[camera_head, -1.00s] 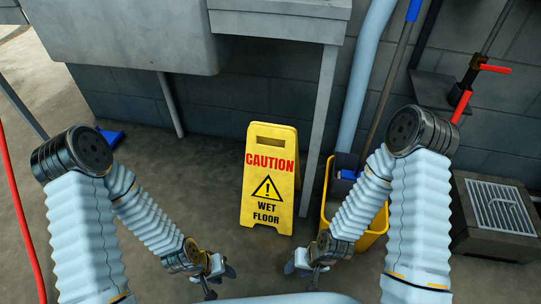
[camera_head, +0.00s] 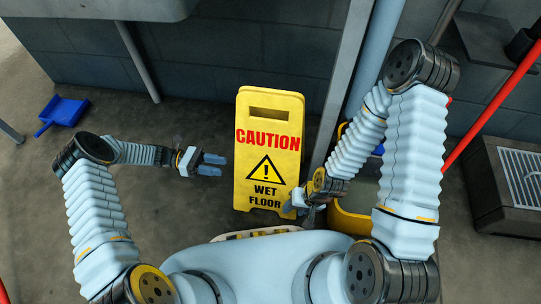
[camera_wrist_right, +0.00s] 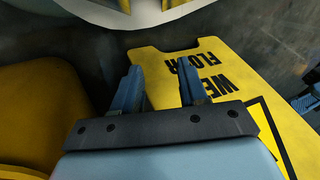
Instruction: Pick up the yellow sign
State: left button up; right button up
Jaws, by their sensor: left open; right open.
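The yellow caution sign (camera_head: 268,150) stands upright on the floor in the middle of the head view, with a slot near its top. My left gripper (camera_head: 212,165) is open just left of the sign, pointing at its left edge, with a small gap. My right gripper (camera_head: 296,204) is at the sign's lower right edge in the head view, partly hidden by its own wrist. In the right wrist view the right fingers (camera_wrist_right: 160,85) are apart, with the lower part of the sign (camera_wrist_right: 235,85) beyond and right of them. I cannot tell whether they touch it.
A yellow mop bucket (camera_head: 352,219) stands right of the sign, close to my right arm. A grey table leg (camera_head: 340,85) rises behind the sign. A blue dustpan (camera_head: 62,112) lies at the left. A grated drain box (camera_head: 508,185) is at the right.

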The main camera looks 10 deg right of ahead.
aim_at(250, 170)
pick_arm(q)
jog(key=shift+x, duration=5.7)
jog(key=shift+w+f, duration=0.1)
jog(key=shift+w, duration=0.05)
grip_shut()
